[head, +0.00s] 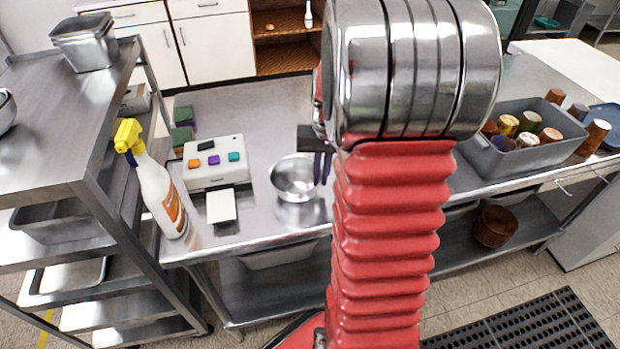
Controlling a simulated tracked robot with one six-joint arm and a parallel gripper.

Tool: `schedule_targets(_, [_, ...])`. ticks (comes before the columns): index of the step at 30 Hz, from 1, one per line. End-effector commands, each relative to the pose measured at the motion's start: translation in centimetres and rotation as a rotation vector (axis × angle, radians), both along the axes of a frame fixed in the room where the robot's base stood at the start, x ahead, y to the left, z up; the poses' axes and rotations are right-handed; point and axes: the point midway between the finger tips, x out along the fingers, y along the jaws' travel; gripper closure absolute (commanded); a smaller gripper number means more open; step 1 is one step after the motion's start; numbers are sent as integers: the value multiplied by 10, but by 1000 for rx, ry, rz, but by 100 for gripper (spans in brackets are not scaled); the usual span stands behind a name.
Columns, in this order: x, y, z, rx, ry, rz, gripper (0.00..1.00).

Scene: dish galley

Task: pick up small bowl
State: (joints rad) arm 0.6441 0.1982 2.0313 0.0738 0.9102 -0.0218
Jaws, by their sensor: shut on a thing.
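The small bowl (291,181) is a shiny steel bowl at the middle of the steel table (250,115), just left of my red arm. My gripper (322,168) points down at the bowl's right rim, its dark fingers partly hidden behind my arm. It is shut on the bowl's rim. The bowl looks upright; I cannot tell whether it touches the table or hangs slightly above it.
A white box with coloured buttons (214,160), a white card (221,206) and a spray bottle (155,185) stand left of the bowl. Sponges (183,125) lie behind. A grey bin (520,155) of cups is at right. A steel shelf cart (60,120) stands far left.

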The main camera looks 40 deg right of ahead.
Motion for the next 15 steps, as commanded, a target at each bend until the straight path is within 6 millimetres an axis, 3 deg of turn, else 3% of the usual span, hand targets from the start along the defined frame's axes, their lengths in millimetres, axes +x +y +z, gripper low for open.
schedule_targets(5, [-1, 0, 10, 0, 3, 2, 100])
schedule_targets(15, [0, -1, 66, -2, -1, 2, 100])
